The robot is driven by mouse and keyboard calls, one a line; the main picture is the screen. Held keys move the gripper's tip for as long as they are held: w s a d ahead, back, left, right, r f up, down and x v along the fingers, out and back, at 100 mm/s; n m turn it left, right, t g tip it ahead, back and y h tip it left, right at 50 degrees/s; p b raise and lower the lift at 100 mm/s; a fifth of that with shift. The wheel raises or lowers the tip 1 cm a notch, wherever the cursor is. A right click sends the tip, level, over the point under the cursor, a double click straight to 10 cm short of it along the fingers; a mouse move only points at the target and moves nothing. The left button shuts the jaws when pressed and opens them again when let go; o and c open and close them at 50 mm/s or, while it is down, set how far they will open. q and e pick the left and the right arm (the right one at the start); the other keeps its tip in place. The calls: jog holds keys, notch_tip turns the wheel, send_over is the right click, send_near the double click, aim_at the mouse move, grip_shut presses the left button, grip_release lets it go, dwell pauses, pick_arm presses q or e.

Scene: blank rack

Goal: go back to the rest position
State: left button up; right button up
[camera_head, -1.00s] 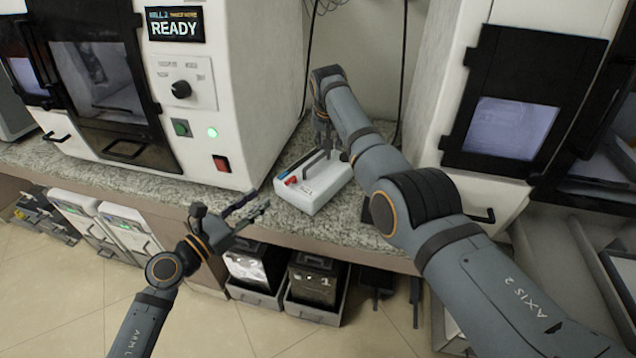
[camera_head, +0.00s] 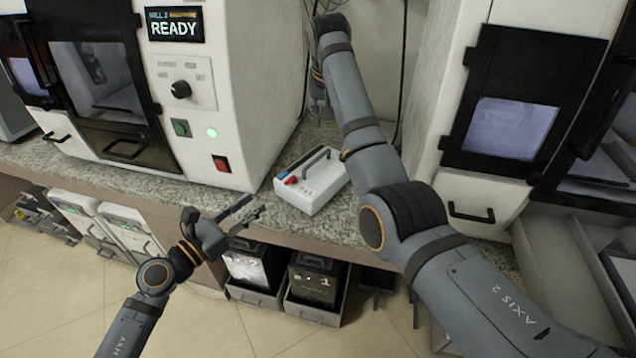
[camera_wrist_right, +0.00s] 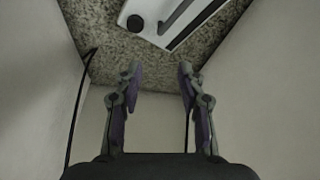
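My right gripper (camera_wrist_right: 160,75) is open and empty in the right wrist view, its two fingers well apart. In the head view the right gripper (camera_head: 321,108) hangs above and behind a white box-shaped device with a dark handle (camera_head: 311,181), clear of it. The device stands on the speckled counter and also shows at the top of the right wrist view (camera_wrist_right: 150,12). My left gripper (camera_head: 245,214) is in front of the counter's front edge, low at the left. Its fingers look apart with nothing between them.
A white machine (camera_head: 250,80) with a READY screen stands left on the counter (camera_head: 110,177). Another white machine (camera_head: 455,110) stands at the right. Dark cables hang in the gap between them. Bins with dark boxes (camera_head: 313,282) sit beneath the counter.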

jog(key=shift+s+r, duration=0.2)
jog(key=shift+r, duration=0.3)
